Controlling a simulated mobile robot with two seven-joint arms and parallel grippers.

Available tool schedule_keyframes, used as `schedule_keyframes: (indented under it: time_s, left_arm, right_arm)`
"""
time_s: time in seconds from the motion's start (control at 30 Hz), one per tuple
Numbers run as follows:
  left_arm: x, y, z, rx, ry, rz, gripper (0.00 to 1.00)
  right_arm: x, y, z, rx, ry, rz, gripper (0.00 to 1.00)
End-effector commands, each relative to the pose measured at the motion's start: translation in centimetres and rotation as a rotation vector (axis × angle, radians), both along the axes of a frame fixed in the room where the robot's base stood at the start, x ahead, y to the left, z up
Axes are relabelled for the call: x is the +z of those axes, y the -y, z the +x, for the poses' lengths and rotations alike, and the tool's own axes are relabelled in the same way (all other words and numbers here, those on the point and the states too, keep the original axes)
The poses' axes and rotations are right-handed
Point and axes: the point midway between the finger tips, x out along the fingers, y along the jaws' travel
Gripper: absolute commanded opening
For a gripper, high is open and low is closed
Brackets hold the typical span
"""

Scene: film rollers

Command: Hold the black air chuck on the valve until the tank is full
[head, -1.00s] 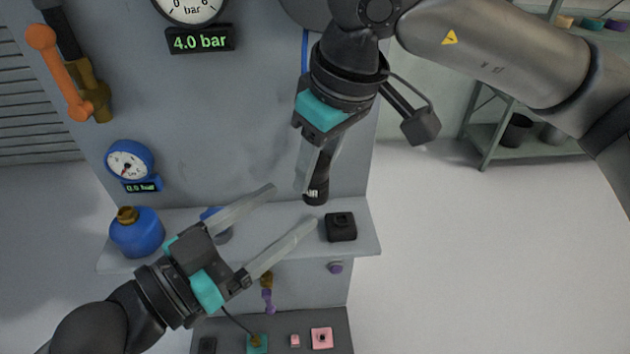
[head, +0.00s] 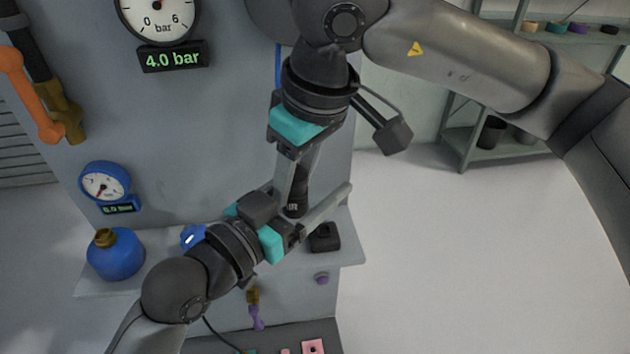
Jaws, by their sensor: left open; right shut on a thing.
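The black air chuck (head: 296,202) is upright in my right gripper (head: 293,192), which is shut on it above the shelf. My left gripper (head: 312,202) is open, with its fingers pointing up and right; one finger is close to the chuck, and I cannot tell whether they touch. A blue tank (head: 116,256) with a brass top valve (head: 105,238) stands at the shelf's left end. A second blue thing (head: 192,236) is partly hidden behind my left arm. The blue gauge (head: 105,181) has a small display that is hard to read.
A black block (head: 324,237) sits on the shelf (head: 350,248) at the right. A large gauge (head: 158,15) has a display (head: 173,56) reading 4.0 bar. An orange lever (head: 30,95) is at the upper left. A lower ledge holds a pink piece (head: 313,346). Open floor lies to the right.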

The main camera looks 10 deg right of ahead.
Motion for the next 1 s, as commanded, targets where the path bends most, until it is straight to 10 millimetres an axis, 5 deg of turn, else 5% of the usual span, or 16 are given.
schedule_keyframes:
  time_s: [0.27, 0.9, 1.0]
  left_arm:
    - [-0.01, 0.03, 0.04, 0.000, 0.000, 0.000, 0.74]
    - [0.06, 0.15, -0.13, -0.004, 0.000, -0.003, 0.02]
    - [0.08, 0.20, -0.19, -0.006, -0.001, -0.004, 0.00]
  right_arm:
    - [0.03, -0.01, 0.01, 0.000, 0.001, 0.001, 0.00]
    - [0.08, -0.05, 0.13, -0.001, 0.005, 0.003, 0.00]
    - [0.10, -0.06, 0.17, -0.002, 0.006, 0.004, 0.00]
